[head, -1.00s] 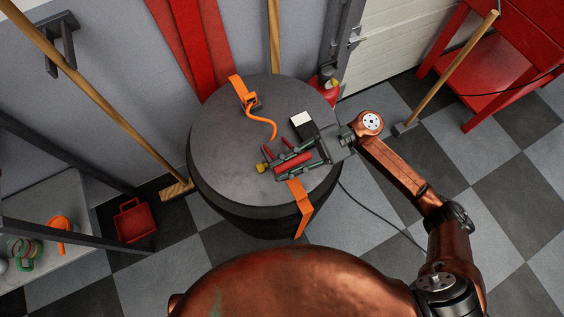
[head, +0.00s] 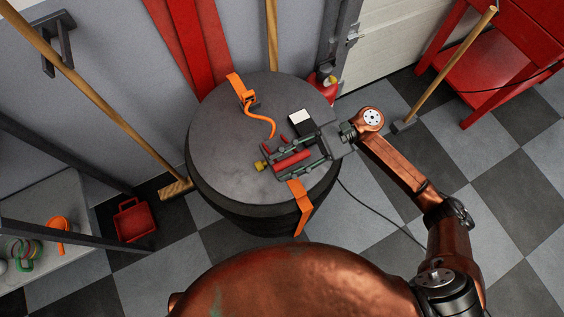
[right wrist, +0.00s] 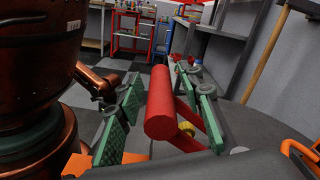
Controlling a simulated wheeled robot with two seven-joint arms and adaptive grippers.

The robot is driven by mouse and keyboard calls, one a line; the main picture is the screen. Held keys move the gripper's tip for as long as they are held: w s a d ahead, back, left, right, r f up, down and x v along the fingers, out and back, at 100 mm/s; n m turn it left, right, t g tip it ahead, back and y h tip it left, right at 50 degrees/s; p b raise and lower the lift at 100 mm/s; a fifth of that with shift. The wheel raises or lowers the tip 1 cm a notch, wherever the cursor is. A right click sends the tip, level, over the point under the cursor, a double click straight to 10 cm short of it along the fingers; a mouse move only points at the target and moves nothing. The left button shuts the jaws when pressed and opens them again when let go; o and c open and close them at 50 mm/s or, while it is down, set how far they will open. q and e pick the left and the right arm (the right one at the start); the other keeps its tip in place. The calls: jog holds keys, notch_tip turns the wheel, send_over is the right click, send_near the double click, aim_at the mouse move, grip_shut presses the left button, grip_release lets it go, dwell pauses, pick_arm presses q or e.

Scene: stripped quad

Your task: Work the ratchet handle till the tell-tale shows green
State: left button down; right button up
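The ratchet's red handle bar (head: 292,161) is over the round dark drum top, with a yellow knob (head: 259,166) near its left end. My right gripper (head: 288,160) reaches in from the right, its fingers on either side of the handle. In the right wrist view the red grip (right wrist: 160,105) lies between the green-padded fingers (right wrist: 160,125), with a visible gap at the left pad, so the gripper looks open. An orange strap (head: 302,206) hangs over the drum's front edge. No green tell-tale can be made out. My left gripper is not in view.
The drum (head: 215,150) also carries a dark block with a white top (head: 301,117) and an orange hook with strap (head: 242,92). A broom (head: 130,140) leans at left; another (head: 450,75) stands at right.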

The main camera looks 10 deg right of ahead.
jog(key=v, duration=1.1)
jog(key=shift+d, duration=0.2)
